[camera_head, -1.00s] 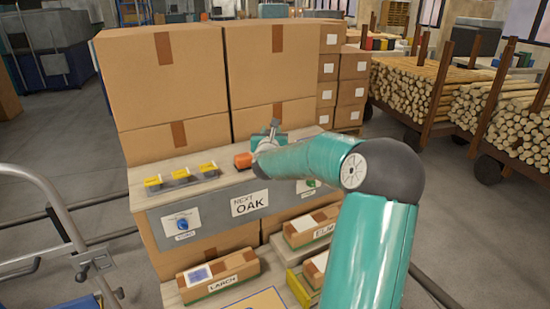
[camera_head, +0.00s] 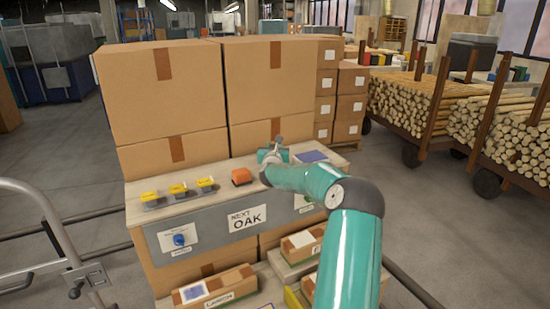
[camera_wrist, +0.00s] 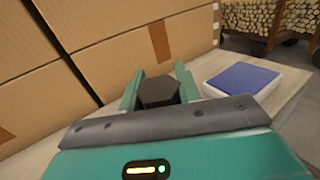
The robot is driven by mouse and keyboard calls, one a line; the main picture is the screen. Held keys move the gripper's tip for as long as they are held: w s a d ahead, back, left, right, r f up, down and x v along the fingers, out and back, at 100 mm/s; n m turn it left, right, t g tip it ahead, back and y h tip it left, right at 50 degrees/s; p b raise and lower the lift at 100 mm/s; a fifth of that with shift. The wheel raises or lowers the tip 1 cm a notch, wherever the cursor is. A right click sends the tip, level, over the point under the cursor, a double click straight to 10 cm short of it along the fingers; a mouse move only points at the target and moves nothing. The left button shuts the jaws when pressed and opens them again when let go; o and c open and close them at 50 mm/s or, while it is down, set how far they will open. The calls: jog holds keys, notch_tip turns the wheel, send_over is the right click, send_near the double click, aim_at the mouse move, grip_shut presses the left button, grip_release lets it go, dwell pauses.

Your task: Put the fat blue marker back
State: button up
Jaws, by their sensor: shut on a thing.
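My gripper (camera_head: 272,155) is over the back of the bench top, near the tall cartons. In the wrist view its two teal fingers (camera_wrist: 158,88) are shut on a dark six-sided piece (camera_wrist: 158,93), seen end on. No blue shows on this piece, so I cannot tell if it is the fat blue marker. A round blue thing (camera_head: 180,240) shows on a white label on the bench front at the left. A blue pad (camera_wrist: 241,78) in a white frame lies right of the gripper; it also shows in the head view (camera_head: 311,156).
An orange block (camera_head: 242,176) sits left of my gripper. Several yellow-topped pieces (camera_head: 178,189) stand in a row at the bench's left. Large cartons (camera_head: 163,95) wall off the back. Boxes marked LARCH (camera_head: 217,288) and others lie below. A metal cart (camera_head: 50,230) stands left.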

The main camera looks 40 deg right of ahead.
jog(key=shift+w+d+f, duration=0.3)
jog(key=shift+d+f, duration=0.05)
jog(key=shift+f, duration=0.2)
jog(key=shift+w+d+f, duration=0.25)
jog(key=shift+d+f, duration=0.1)
jog(key=shift+f, duration=1.75)
jog(key=shift+f, duration=0.15)
jog(key=o, duration=1)
jog(key=shift+o, duration=0.2)
